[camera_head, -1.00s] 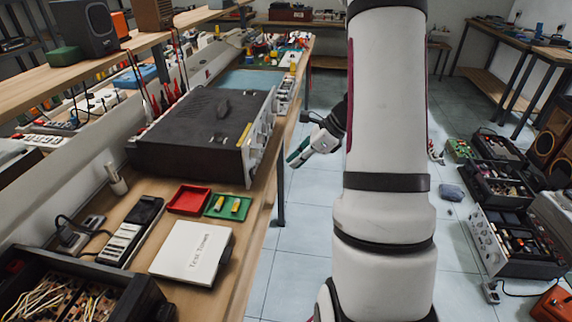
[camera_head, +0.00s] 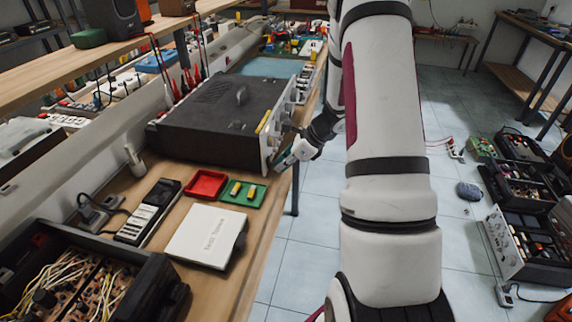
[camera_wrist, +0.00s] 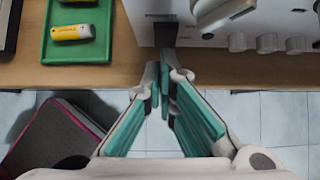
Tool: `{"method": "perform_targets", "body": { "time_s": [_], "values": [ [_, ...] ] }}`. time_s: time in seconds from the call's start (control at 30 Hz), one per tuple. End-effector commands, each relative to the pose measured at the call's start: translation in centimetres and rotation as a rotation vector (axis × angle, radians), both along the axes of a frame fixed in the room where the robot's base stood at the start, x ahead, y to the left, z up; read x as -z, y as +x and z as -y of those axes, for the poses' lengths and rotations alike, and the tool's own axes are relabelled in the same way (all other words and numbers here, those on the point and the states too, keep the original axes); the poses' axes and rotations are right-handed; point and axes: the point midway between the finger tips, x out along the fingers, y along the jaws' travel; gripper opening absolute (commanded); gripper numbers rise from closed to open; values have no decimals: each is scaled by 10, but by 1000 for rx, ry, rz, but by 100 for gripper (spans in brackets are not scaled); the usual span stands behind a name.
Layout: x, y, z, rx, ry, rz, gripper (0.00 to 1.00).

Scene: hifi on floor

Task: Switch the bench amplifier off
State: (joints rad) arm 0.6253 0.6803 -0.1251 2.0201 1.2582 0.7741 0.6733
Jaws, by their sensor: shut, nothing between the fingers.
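The bench amplifier (camera_head: 215,115) is a wide black box on the bench, with its pale front panel (camera_head: 277,125) facing right toward the aisle. In the wrist view the pale panel (camera_wrist: 205,30) fills the top, with a dark block (camera_wrist: 165,27) that may be a switch, a large pale knob and several small knobs. My gripper (camera_head: 280,162) is at the near end of the panel. In the wrist view its teal fingers (camera_wrist: 163,72) are shut and empty, with tips just below the dark block. I cannot tell whether they touch it. The switch's setting is not clear.
A green tray (camera_head: 256,202) with yellow batteries, a red tray (camera_head: 207,184), a white box (camera_head: 205,236) and a black-and-white device (camera_head: 150,212) lie nearer on the bench. The floor (camera_head: 320,200) beside the bench is clear. Opened equipment (camera_head: 525,240) stands on the right.

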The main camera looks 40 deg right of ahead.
Motion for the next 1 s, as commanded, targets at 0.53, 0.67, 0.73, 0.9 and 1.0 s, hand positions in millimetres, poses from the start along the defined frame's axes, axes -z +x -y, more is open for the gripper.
{"method": "perform_targets", "body": {
  "time_s": [0.53,0.67,0.73,0.9,1.0],
  "values": [
    [4,5,-4,-1,4,4,0],
    [3,5,-4,-1,5,5,0],
    [1,5,-4,-1,4,5,0],
    [-7,5,-4,-1,5,6,0],
    [-11,5,-4,-2,5,7,0]
  ]
}}
